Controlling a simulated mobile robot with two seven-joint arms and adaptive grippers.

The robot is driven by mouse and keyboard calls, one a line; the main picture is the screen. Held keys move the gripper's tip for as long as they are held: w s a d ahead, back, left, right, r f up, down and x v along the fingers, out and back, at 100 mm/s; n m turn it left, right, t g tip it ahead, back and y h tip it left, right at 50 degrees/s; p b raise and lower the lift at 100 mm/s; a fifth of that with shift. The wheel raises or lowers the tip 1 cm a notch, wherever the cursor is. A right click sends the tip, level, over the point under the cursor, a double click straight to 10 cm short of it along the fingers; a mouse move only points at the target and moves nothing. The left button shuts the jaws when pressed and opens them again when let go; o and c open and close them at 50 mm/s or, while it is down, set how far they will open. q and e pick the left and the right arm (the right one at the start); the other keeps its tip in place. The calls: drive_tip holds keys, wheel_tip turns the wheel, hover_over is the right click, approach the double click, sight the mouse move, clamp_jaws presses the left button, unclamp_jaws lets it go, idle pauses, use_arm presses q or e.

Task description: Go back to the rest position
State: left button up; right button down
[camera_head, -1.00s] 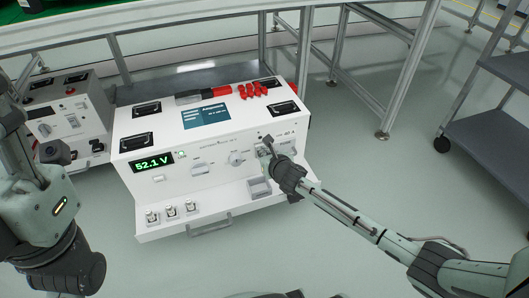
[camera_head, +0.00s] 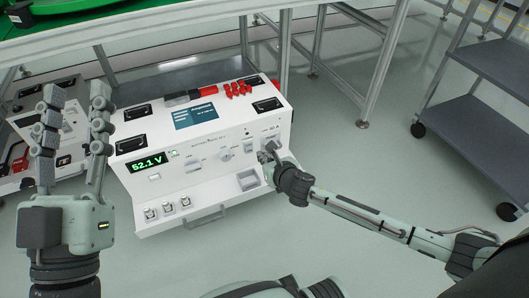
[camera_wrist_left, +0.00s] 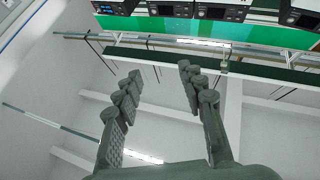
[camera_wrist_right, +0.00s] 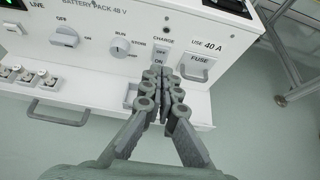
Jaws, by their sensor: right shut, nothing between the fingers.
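My left gripper (camera_head: 75,125) is raised at the left of the head view, its two fingers pointing up and apart with nothing between them. It also shows open and empty in the left wrist view (camera_wrist_left: 160,85). My right gripper (camera_head: 268,152) is in front of the right part of the white battery pack's front panel (camera_head: 205,150). In the right wrist view its fingers (camera_wrist_right: 165,75) are together and empty, just below the charge switch (camera_wrist_right: 163,57) and left of the fuse (camera_wrist_right: 199,66). I cannot tell whether they touch the panel.
The pack's display (camera_head: 148,162) reads 52.1 V. A second unit (camera_head: 45,120) stands behind my left gripper. A grey cart (camera_head: 485,85) is at the right.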

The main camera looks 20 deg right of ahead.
use_arm(q)
drive_tip(key=shift+w+d+f, duration=0.1)
drive_tip(key=shift+w+f, duration=0.1)
drive_tip(key=shift+f, duration=0.2)
use_arm(e)
drive_tip(key=shift+s+r, duration=0.35)
drive_tip(key=shift+s, duration=0.1)
